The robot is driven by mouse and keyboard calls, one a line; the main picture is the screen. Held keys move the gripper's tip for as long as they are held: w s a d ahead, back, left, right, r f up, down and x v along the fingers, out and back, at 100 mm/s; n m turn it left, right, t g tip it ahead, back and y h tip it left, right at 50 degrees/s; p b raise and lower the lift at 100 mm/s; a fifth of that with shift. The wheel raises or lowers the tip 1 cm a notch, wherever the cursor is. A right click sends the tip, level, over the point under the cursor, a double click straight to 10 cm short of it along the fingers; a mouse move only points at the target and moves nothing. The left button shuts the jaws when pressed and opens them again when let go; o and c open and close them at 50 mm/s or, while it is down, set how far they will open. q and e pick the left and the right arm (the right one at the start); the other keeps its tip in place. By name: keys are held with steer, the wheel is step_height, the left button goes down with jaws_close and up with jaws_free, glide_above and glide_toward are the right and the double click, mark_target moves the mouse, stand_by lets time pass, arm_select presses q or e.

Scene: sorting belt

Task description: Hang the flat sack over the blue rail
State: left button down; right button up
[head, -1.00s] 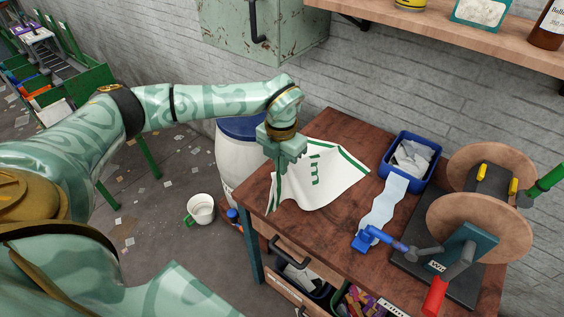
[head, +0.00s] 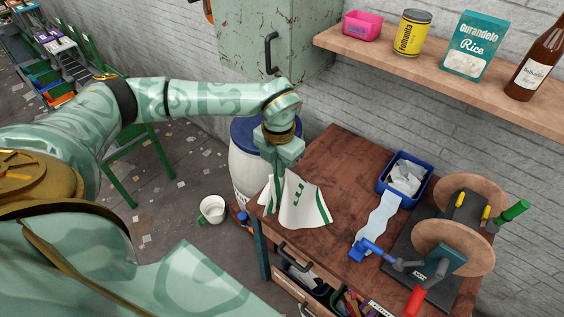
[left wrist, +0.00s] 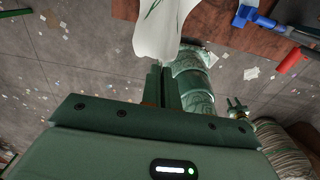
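The flat sack (head: 305,207) is white cloth with green stripes and green lettering. In the head view it hangs in folds from my left gripper (head: 281,168), over the left end of the wooden table, its lower part at or close to the tabletop. In the left wrist view the sack (left wrist: 160,32) comes out beyond the closely set fingertips (left wrist: 163,72). The fingers are shut on its upper edge, and the gripped part is hidden. I cannot make out a blue rail in either view.
The table (head: 325,160) holds a blue bin (head: 381,188) of crumpled sheets and a reel device with wooden discs (head: 455,245). A white drum with a blue lid (head: 243,150) stands behind its left end. A green cabinet (head: 300,45) and a shelf (head: 375,55) are above.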

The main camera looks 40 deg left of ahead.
arm_select(q)
steer(key=s+r+p, duration=0.3)
steer(key=r+p, duration=0.4)
steer(key=r, duration=0.1)
steer(key=s+r+p, duration=0.3)
steer(key=r+p, duration=0.4)
steer(key=r, duration=0.2)
steer(key=shift+s+a, duration=0.15)
steer(key=shift+a, duration=0.1)
stand_by(0.6)
